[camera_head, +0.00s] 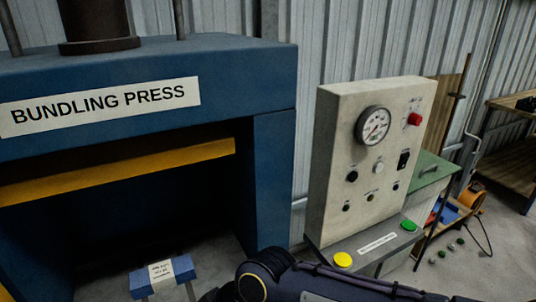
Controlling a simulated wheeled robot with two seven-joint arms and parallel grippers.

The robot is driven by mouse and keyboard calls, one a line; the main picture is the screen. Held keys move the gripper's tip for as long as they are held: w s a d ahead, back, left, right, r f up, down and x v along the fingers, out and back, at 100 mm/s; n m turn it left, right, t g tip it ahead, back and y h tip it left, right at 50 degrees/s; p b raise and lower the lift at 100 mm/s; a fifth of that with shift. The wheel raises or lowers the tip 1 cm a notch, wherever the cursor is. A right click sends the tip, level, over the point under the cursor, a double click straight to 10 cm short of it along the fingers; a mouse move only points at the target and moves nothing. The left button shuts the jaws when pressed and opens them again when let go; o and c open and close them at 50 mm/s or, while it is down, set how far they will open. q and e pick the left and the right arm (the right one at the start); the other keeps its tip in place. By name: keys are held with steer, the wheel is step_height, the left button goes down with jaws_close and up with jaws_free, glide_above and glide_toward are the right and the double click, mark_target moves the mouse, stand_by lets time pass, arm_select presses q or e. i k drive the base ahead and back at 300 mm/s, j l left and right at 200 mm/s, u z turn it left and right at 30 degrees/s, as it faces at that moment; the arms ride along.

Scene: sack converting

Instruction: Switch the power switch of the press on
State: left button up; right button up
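The blue bundling press (150,65) fills the left of the head view. Its pale control panel (345,165) stands upright to its right. A black rocker (403,160), probably the power switch, sits on the panel's right side; its position is too small to tell. The panel also has a round gauge (373,125), a red knob (414,118) above the rocker, and several small dark knobs or lamps. A dark arm link of mine crosses the bottom edge below the panel. Neither gripper's fingertips show.
A ledge below the panel carries a yellow button (342,259) and a green button (408,225). A green cabinet (430,172) and a wooden shelf (508,165) stand at right.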

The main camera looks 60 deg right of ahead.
mark_target(403, 164)
steer(key=z, duration=0.45)
steer(key=k+z, duration=0.1)
steer(key=z, duration=0.75)
steer(key=k+z, duration=0.1)
steer(key=z, duration=0.3)
steer(key=l+z, duration=0.1)
steer(key=z, duration=0.35)
steer(key=l+z, duration=0.1)
steer(key=z, duration=0.3)
steer(key=k, duration=0.05)
